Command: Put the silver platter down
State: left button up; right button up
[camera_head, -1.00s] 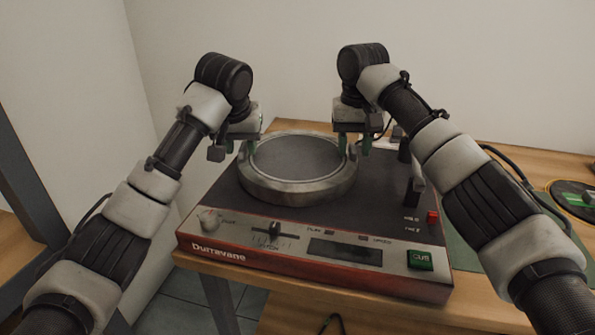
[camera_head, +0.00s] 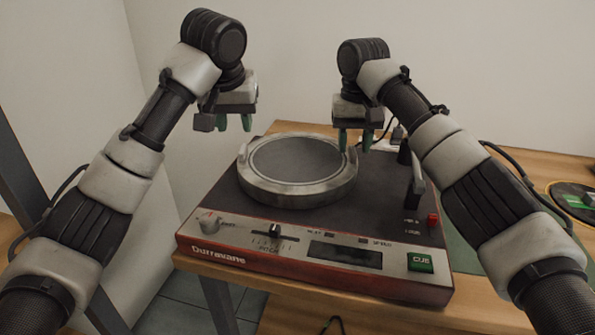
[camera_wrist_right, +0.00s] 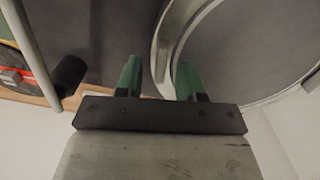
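The silver platter (camera_head: 298,196), a round metal ring with a dark disc inside and small upright tabs at its left and right, rests flat on the turntable (camera_head: 212,258). My left gripper (camera_head: 235,123) is open and empty, above and apart from the left tab. My right gripper (camera_head: 355,141) is at the right tab with its fingers apart. In the right wrist view, the fingers (camera_wrist_right: 159,77) stand on either side of the platter's rim (camera_wrist_right: 168,40), with gaps showing. Whether either right finger touches the tab cannot be told.
The turntable sits on a wooden table (camera_head: 500,297). Its tonearm (camera_head: 416,185) and a red button (camera_head: 433,219) are right of the platter. A dark disc with a green label (camera_head: 575,198) lies at far right. A wall is behind; air above the platter is clear.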

notch_tip(320, 180, up, 6)
jog(key=shift+r, duration=0.15)
jog(key=shift+s, duration=0.15)
dwell(0.7)
